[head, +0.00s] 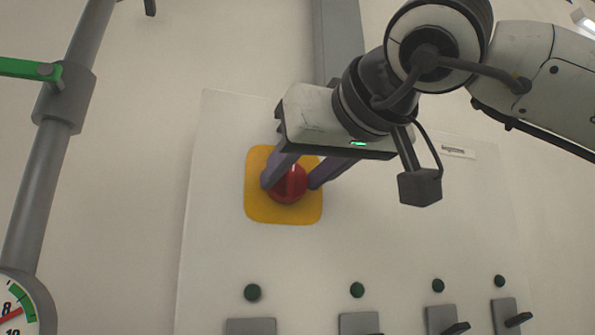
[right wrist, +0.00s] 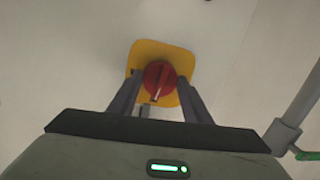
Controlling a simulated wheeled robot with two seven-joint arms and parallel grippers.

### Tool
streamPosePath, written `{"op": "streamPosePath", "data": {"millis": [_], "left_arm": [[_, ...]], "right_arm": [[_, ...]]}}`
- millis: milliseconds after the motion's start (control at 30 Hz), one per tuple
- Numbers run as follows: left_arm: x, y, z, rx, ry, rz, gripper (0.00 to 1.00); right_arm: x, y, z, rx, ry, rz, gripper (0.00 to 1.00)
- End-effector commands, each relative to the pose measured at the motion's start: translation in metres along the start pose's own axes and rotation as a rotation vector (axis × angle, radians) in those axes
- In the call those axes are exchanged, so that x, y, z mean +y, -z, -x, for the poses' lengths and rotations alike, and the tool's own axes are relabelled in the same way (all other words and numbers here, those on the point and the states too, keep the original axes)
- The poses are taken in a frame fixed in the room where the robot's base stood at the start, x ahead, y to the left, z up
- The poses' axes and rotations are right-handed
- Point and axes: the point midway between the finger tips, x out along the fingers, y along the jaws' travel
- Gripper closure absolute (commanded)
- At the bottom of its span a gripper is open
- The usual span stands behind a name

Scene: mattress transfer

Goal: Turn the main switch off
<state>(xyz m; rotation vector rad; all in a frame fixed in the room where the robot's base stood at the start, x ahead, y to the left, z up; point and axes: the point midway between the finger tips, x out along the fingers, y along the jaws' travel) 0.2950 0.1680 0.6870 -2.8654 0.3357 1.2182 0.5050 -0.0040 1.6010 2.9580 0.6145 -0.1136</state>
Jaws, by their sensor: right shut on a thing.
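The main switch is a round red knob (head: 289,186) on a yellow square plate (head: 283,213), mounted on a pale panel. In the head view my right gripper (head: 289,180) reaches it from above, with one finger on each side of the knob, shut on it. The right wrist view also shows the red knob (right wrist: 159,78) on the yellow plate (right wrist: 148,49), between the two fingers (right wrist: 160,85). A raised grip bar on the knob runs roughly upright in the head view. My left gripper is in neither view.
Below the switch, several green buttons (head: 252,292) sit above grey switches (head: 358,323) with dark levers. At left stand a grey pipe (head: 40,175) with a green handle (head: 22,68) and a gauge (head: 17,308). A grey duct (head: 338,40) runs above the panel.

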Motion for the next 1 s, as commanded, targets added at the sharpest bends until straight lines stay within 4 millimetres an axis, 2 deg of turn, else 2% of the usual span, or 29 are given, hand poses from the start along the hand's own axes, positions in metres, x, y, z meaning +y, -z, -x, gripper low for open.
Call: {"op": "streamPosePath", "data": {"millis": [300, 833, 867, 933, 1000], "left_arm": [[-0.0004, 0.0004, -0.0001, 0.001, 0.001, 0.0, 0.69], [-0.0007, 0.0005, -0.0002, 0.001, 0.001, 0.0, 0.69], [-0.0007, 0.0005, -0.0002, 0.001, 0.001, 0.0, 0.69], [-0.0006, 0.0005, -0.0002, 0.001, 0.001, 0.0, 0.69], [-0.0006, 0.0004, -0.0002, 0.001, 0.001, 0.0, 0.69]], "right_arm": [[-0.0004, 0.0005, 0.0001, -0.011, -0.01, 0.116, 0.78], [-0.0005, 0.0005, 0.0001, -0.013, -0.012, 0.141, 0.78], [-0.0005, 0.0005, 0.0001, -0.013, -0.012, 0.141, 0.52], [-0.0005, 0.0005, 0.0001, -0.014, -0.012, 0.14, 0.4], [-0.0004, 0.0005, 0.0001, -0.014, -0.012, 0.14, 0.37]]}}
